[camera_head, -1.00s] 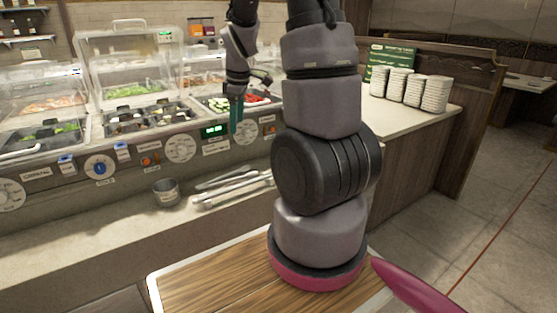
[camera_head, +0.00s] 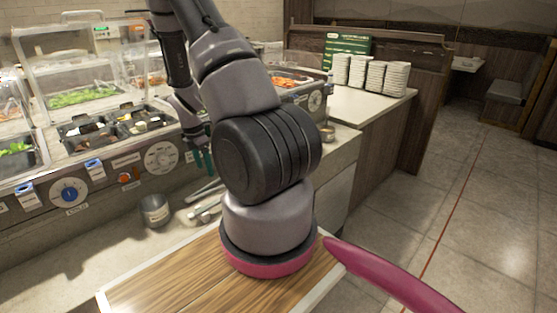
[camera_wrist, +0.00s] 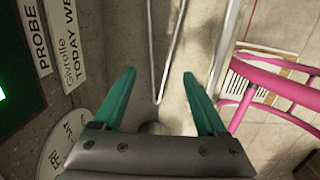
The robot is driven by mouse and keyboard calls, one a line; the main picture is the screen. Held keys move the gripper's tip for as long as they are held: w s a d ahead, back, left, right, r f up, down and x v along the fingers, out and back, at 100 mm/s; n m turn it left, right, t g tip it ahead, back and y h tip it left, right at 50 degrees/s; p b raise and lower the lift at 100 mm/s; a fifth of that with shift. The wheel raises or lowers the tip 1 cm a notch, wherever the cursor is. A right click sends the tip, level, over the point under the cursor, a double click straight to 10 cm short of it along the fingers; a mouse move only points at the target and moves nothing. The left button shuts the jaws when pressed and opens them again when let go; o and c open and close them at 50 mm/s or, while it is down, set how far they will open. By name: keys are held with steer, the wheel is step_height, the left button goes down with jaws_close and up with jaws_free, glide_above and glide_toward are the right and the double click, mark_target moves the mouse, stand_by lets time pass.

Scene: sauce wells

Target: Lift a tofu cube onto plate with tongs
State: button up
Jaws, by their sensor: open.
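My gripper (camera_head: 198,160) hangs at the front of the food counter, partly behind my arm in the head view. Its two teal fingers are spread apart with nothing between them in the wrist view (camera_wrist: 160,78). Metal tongs (camera_head: 204,206) lie on the counter ledge below the gripper, partly hidden by my arm. In the wrist view a thin metal U-shaped tong end (camera_wrist: 155,92) shows beyond and between the fingers, apart from them. White plates (camera_head: 370,76) stand in stacks on the counter at the back right. I cannot make out a tofu cube.
Clear-lidded food wells (camera_head: 92,128) sit above the control panel (camera_head: 120,165). The labelled panel is close on the left in the wrist view. Open floor (camera_head: 490,200) lies to the right.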

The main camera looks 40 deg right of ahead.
mark_target(210, 185)
steer(key=shift+d+f, duration=0.15)
steer(key=shift+f, duration=1.35)
steer(key=shift+d+f, duration=0.15)
steer(key=shift+f, duration=1.35)
steer(key=shift+d+f, duration=0.15)
steer(key=shift+f, duration=1.35)
steer(key=c, duration=0.7)
step_height(210, 185, up, 12)
steer(key=shift+a, duration=0.1)
